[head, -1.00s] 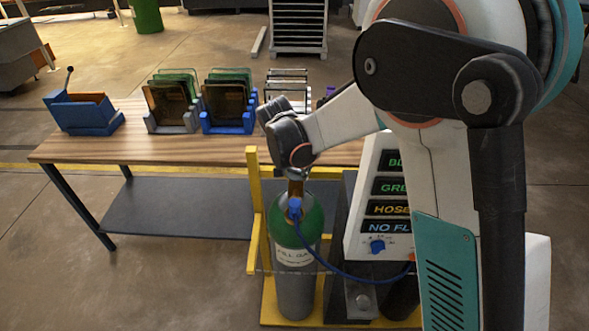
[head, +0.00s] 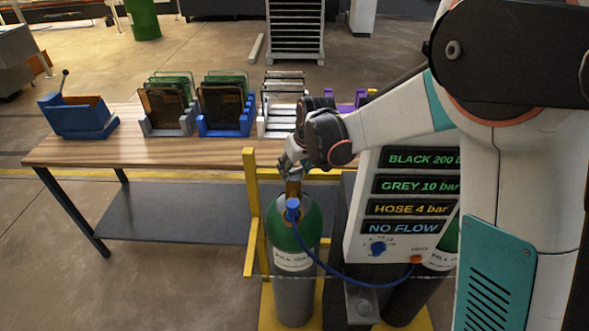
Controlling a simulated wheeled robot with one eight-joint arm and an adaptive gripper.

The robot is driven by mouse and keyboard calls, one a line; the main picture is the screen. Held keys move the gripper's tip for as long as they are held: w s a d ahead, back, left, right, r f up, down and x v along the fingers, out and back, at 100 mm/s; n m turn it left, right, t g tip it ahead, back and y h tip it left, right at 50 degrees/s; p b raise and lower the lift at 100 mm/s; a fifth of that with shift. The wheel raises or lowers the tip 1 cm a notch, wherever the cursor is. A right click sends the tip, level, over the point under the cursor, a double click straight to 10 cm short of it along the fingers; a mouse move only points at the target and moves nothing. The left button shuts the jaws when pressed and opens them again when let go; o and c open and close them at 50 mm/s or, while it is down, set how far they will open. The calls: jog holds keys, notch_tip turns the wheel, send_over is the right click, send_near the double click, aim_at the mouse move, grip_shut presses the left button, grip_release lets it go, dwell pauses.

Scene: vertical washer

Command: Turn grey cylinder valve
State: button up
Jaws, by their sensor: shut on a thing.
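The grey cylinder (head: 293,300) has a green shoulder and a white label and stands upright in a yellow frame. Its brass valve (head: 294,188) is at the top, with a blue fitting (head: 292,208) and a blue hose (head: 335,273) below it. My gripper (head: 293,172) is right above the brass neck, pointing down, shut on the valve top. The fingers hide the knob itself. A second, darker cylinder (head: 405,300) stands at the right, mostly hidden behind the display panel and my arm.
A wooden table (head: 140,150) behind holds several racks and a blue box (head: 78,118). Yellow frame posts (head: 250,210) stand close by.

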aim_at(296, 175)
jog(key=shift+w+d+n+g+y, duration=0.15)
jog(key=shift+n+y, duration=0.15)
jog(key=shift+n, duration=0.45)
jog(key=shift+s+n+g+y, duration=0.15)
jog(key=shift+n+y, duration=0.15)
jog(key=shift+n, duration=0.45)
jog(key=o, duration=1.1)
jog(key=shift+w, duration=0.1)
jog(key=shift+c, duration=0.2)
notch_tip(296, 175, up, 10)
